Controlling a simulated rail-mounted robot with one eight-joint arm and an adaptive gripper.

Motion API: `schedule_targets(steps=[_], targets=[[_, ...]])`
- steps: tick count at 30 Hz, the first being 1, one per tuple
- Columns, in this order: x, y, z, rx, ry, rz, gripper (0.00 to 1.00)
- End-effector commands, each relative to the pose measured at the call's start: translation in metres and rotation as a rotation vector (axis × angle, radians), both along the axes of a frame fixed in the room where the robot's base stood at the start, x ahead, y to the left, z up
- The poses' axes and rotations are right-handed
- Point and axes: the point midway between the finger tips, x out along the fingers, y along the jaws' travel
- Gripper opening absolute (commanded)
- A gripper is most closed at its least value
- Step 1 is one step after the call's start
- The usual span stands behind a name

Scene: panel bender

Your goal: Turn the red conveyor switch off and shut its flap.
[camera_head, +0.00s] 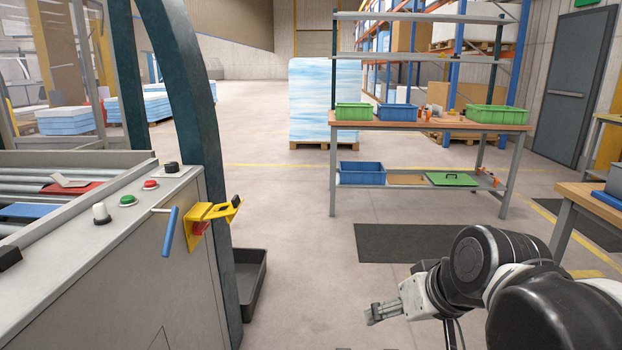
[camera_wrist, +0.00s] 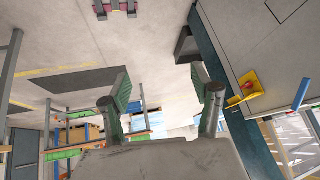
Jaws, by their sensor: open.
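The red conveyor switch (camera_head: 200,228) sits in a yellow housing on the end face of the grey conveyor cabinet at the left. Its yellow flap (camera_head: 226,210) stands out to the right of the housing, open, so the red knob shows. In the wrist view the red switch (camera_wrist: 247,87) and the yellow flap (camera_wrist: 270,77) are at the right. I cannot tell the knob's exact setting. My gripper (camera_head: 372,314) is at the lower middle of the head view, well to the right of the switch and apart from it. In the wrist view its fingers (camera_wrist: 160,95) are spread and empty.
A blue lever (camera_head: 170,231) sticks out left of the switch. Buttons and a black knob (camera_head: 172,167) are on the cabinet top. A dark green post (camera_head: 192,100) rises behind the switch, with a dark tray (camera_head: 254,283) on the floor. Floor between cabinet and arm is clear.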

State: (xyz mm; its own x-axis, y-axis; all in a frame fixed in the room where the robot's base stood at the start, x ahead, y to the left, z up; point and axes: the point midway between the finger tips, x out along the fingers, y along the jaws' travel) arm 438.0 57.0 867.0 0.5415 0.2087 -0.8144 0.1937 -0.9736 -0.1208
Motion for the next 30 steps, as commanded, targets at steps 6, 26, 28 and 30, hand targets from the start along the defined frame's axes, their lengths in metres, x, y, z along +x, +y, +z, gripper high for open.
schedule_targets(steps=[6, 26, 28, 30], targets=[[-0.041, -0.032, -0.020, -0.067, -0.009, -0.110, 0.60], [-0.069, -0.057, 0.042, -0.120, -0.024, -0.197, 0.60], [-0.069, -0.057, 0.058, -0.120, -0.024, -0.197, 0.60], [-0.069, -0.057, 0.075, -0.120, -0.024, -0.197, 0.60]])
